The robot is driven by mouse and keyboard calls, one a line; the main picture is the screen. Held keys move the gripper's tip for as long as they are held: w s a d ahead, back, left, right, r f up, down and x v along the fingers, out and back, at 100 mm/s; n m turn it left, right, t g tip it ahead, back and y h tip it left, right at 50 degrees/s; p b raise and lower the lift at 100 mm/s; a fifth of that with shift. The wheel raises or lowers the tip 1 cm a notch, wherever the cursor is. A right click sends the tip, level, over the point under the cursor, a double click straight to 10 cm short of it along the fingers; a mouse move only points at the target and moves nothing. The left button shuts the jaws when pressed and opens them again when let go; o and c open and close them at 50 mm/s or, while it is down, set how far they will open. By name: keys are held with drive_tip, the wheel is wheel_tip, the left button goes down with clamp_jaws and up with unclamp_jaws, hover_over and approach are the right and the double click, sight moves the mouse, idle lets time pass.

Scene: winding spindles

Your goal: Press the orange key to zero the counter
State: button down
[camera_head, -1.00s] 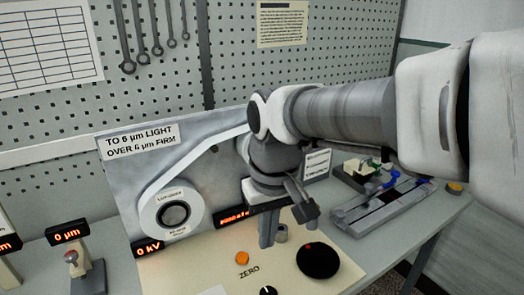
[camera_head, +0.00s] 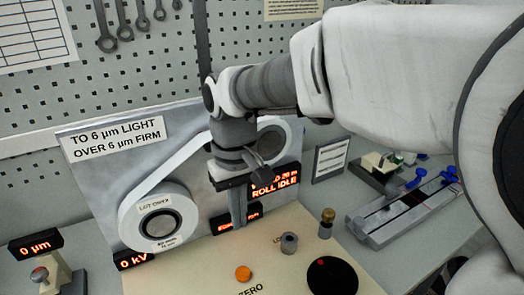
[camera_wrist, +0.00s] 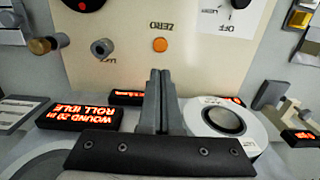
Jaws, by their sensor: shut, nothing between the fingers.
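The orange key (camera_head: 243,273) sits on the cream deck (camera_head: 205,262), beside the word ZERO. In the wrist view the orange key (camera_wrist: 160,45) shows above my fingertips, with ZERO printed upside down by it. My gripper (camera_head: 238,224) is shut and empty, pointing down behind the key and apart from it. In the wrist view my gripper (camera_wrist: 159,72) has its fingers together. A display (camera_head: 275,182) reads ROLL IDLE; its upper line is partly hidden by my arm in the head view, and reads WOUND 20 m in the wrist view.
A black disc knob (camera_head: 331,276), a grey post (camera_head: 289,243) and a brass-topped post (camera_head: 327,223) stand right of the key. The white film roll (camera_head: 130,217) is mounted on the panel at left. A blue-handled slide fixture (camera_head: 405,210) lies at right.

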sight(243, 271)
drive_tip(key=shift+f, duration=0.1)
idle(0.3)
drive_tip(key=f+b, duration=0.1)
drive_tip(key=f, duration=0.3)
drive_tip(key=f+b, duration=0.1)
drive_tip(key=f, duration=0.4)
drive_tip(key=f+b, duration=0.1)
drive_tip(key=f, duration=0.4)
drive_tip(key=shift+s+b, duration=0.25)
drive_tip(key=shift+b, duration=0.15)
drive_tip(key=shift+r, duration=0.1)
